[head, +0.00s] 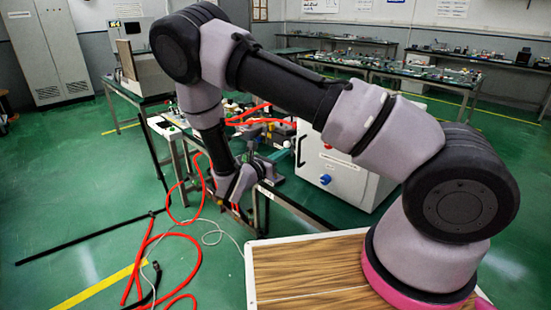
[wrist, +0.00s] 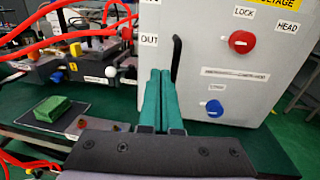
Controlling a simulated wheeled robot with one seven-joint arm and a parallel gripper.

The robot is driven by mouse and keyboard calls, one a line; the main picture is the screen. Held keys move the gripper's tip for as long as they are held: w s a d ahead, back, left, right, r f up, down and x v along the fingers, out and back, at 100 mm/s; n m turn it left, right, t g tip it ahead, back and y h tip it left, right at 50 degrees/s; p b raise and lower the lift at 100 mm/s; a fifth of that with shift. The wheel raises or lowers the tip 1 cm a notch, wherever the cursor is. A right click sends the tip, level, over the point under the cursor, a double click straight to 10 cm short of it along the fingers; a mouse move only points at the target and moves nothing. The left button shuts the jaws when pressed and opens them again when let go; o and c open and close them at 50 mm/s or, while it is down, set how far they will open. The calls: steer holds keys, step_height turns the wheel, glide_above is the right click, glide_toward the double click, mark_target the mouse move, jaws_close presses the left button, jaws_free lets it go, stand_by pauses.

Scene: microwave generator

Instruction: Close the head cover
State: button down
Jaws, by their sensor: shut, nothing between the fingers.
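My gripper (wrist: 160,78) has its two teal fingers side by side, shut and empty, in front of the white cabinet (wrist: 200,70). In the head view my gripper (head: 266,166) is left of the white cabinet (head: 345,178), low over the dark table. The cabinet front bears a black handle (wrist: 176,58), just beyond the fingertips; contact cannot be told. A red knob (wrist: 241,41) sits near the LOCK label (wrist: 243,12) and the HEAD label (wrist: 288,28). A blue knob (wrist: 215,108) is below it. I cannot clearly tell which part is the head cover.
Equipment with red hoses (wrist: 75,35) stands left of the cabinet. A green block (wrist: 53,109) rests on a dark pad at the left. Red hoses (head: 180,240) and a black rod (head: 85,238) lie on the floor.

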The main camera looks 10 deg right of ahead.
steer(key=x, duration=0.7)
steer(key=shift+d, duration=0.1)
